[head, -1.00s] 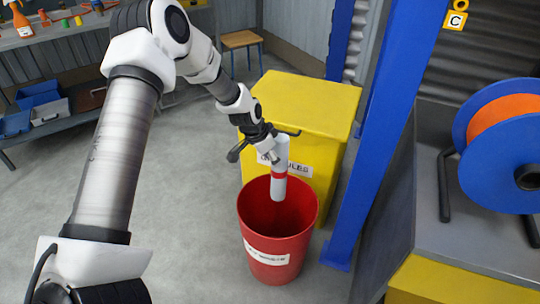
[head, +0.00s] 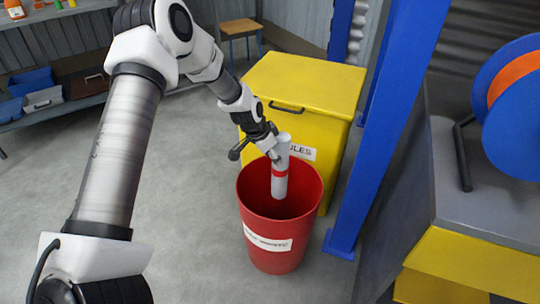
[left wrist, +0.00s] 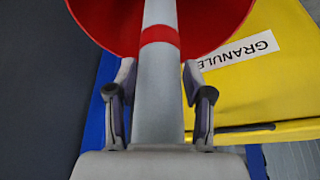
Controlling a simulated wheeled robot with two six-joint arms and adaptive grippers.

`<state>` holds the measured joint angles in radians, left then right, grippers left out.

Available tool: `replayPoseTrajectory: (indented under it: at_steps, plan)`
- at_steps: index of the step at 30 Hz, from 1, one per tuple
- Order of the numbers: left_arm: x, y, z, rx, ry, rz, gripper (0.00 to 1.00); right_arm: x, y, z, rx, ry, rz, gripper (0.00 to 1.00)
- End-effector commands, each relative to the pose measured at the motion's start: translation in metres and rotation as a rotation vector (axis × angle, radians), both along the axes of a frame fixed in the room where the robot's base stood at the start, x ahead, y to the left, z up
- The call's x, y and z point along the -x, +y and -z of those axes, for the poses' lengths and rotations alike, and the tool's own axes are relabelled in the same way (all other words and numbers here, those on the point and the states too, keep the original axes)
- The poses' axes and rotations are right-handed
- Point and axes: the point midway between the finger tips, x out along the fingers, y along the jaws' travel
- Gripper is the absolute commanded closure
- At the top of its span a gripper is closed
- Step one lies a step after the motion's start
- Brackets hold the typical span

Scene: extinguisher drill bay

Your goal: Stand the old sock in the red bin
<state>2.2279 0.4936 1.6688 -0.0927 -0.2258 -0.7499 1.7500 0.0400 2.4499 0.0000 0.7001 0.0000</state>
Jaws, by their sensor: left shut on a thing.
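The old sock (head: 280,185) is a grey tube with a red band. It hangs nearly upright, its lower end inside the mouth of the red bin (head: 270,261). My left gripper (head: 273,153) is shut on its upper part, above the far side of the rim. In the left wrist view, the sock (left wrist: 160,78) runs between the two fingers (left wrist: 157,100) towards the red bin (left wrist: 215,22). I cannot see the bin's floor clearly, nor whether the sock touches it. My right gripper is not in view.
A yellow granules box (head: 300,85) stands right behind the bin. A blue post (head: 385,130) rises to the right, beside a grey bench with a blue and orange reel (head: 510,100). Shelves (head: 85,105) with boxes stand at the far left. The floor left of the bin is clear.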

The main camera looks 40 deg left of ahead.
Motion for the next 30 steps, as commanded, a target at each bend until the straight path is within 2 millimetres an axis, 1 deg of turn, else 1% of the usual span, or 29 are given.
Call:
replayPoseTrajectory:
  at_steps: [1,30]
  plan:
    - [0.000,0.000,0.010,0.000,-0.001,0.000,0.91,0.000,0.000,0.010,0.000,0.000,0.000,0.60]
    - [0.000,0.000,0.102,0.001,-0.001,-0.001,0.91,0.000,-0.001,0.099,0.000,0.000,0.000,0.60]
